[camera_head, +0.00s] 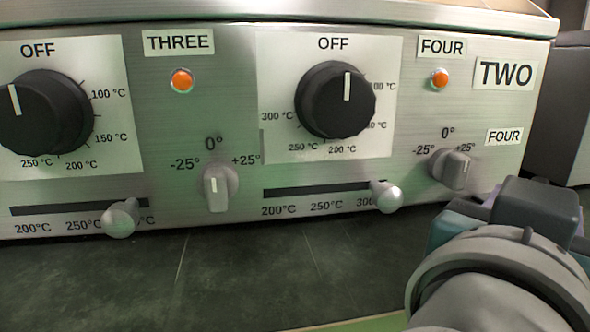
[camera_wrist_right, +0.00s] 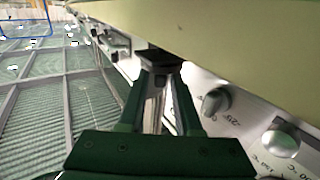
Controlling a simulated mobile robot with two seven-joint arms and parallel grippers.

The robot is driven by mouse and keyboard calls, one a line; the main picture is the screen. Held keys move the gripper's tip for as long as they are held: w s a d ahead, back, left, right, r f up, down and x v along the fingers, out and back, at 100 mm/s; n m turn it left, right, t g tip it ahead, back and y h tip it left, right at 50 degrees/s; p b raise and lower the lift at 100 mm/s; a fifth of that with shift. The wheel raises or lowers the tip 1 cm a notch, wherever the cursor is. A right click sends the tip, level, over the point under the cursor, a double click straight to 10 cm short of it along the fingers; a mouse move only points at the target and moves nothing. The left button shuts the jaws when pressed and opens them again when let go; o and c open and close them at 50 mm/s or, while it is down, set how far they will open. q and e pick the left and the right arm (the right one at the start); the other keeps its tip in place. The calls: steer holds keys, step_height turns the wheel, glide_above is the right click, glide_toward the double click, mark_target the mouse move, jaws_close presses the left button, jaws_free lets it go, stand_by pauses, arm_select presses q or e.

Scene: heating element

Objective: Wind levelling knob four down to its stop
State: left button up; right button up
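Levelling knob four (camera_head: 453,168) is a small grey knob at the right of the steel front panel, under a "-25° 0° +25°" scale. Its light pointer mark looks tilted to the right of upright. In the right wrist view what looks like the same knob (camera_wrist_right: 215,102) sits right of the fingers, beside a "-25" mark. My right gripper (camera_wrist_right: 160,65) is apart from the knob; its dark tips show no knob between them, and their gap is unclear. In the head view its body (camera_head: 540,205) is right of and below the knob, with the fingers hidden. My left gripper is out of view.
The slider ball (camera_head: 386,196) protrudes just left of knob four. A large black dial (camera_head: 335,105) stands above it. Levelling knob three (camera_head: 217,187) points upright, farther left, near another slider ball (camera_head: 120,218). A dark surface (camera_head: 240,275) lies clear below the panel.

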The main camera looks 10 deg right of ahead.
jaws_close()
steer(key=shift+d+t, duration=0.1)
steer(key=shift+t, duration=0.2)
